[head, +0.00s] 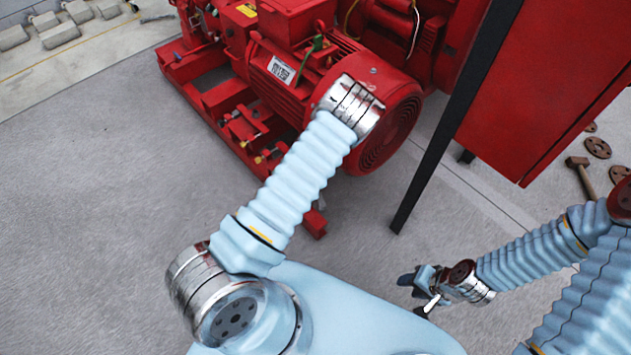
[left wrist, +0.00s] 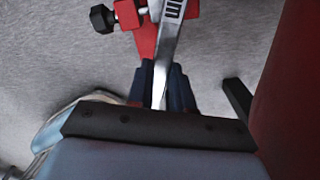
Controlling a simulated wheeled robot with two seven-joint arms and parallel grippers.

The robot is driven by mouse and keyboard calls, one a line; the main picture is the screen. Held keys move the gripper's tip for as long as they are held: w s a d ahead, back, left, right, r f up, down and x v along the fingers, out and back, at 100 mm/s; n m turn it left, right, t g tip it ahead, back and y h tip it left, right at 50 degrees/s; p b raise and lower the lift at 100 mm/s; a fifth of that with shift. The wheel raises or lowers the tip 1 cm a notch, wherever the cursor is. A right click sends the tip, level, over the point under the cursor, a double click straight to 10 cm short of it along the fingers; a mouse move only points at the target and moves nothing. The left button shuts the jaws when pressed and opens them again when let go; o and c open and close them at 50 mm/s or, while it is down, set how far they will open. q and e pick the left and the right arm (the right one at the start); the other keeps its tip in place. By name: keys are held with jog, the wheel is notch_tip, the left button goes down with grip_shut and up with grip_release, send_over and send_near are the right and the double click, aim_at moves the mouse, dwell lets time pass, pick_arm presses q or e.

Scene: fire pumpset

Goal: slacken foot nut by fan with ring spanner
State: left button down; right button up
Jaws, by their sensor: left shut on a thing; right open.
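The red motor (head: 290,75) of the pumpset has its round fan cover (head: 392,135) facing front right, partly behind my left arm. My left gripper is hidden in the head view. In the left wrist view, my left gripper (left wrist: 163,88) is shut on a silver spanner (left wrist: 170,38), which points up out of the frame. The spanner's far end is cut off, so I cannot tell whether it is on a nut. Beside it is a dark hexagonal piece (left wrist: 102,18) next to a red part (left wrist: 128,14). My right gripper (head: 425,291) is open and empty over the floor.
A red cabinet (head: 545,85) on dark legs (head: 440,130) stands at the right. A hammer (head: 582,177) and several round flanges (head: 597,147) lie on the floor beyond it. Grey blocks (head: 60,35) lie at the far left. The left floor is clear.

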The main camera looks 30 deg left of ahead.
pick_arm(q)
jog(key=shift+s+a, duration=0.15)
jog(key=shift+r, duration=0.1)
dwell(0.3)
jog(key=shift+r+p, duration=1.2)
jog(key=shift+r, duration=0.2)
jog(key=shift+r+p, duration=0.3)
jog(key=shift+r, duration=0.8)
